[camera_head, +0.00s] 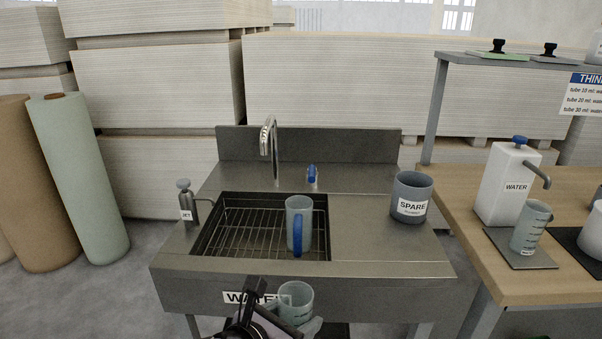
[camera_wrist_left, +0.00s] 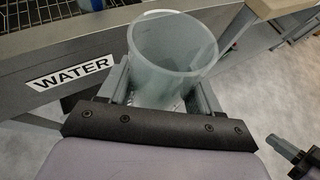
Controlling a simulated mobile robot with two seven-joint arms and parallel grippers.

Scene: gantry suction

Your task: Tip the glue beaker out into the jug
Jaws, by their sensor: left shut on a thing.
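A clear, grey-green beaker (camera_head: 296,297) is held by my left gripper (camera_head: 288,319) in front of the sink unit's front panel. In the left wrist view the beaker (camera_wrist_left: 172,45) stands with its open rim up, between the two fingers of my left gripper (camera_wrist_left: 162,95). I cannot tell what is in it, and no label on it shows. A clear jug (camera_head: 305,215) with a blue handle stands upright on the rack in the sink basin, behind and above the held beaker in the picture. My right gripper does not show in the head view.
The sink (camera_head: 270,198) has a tall tap (camera_head: 270,150) at its back and a small jet dispenser (camera_head: 186,203) at left. A grey SPARE pot (camera_head: 411,197) stands on the right drainer. A wooden table at right holds a WATER dispenser (camera_head: 508,188) and another beaker (camera_head: 530,228).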

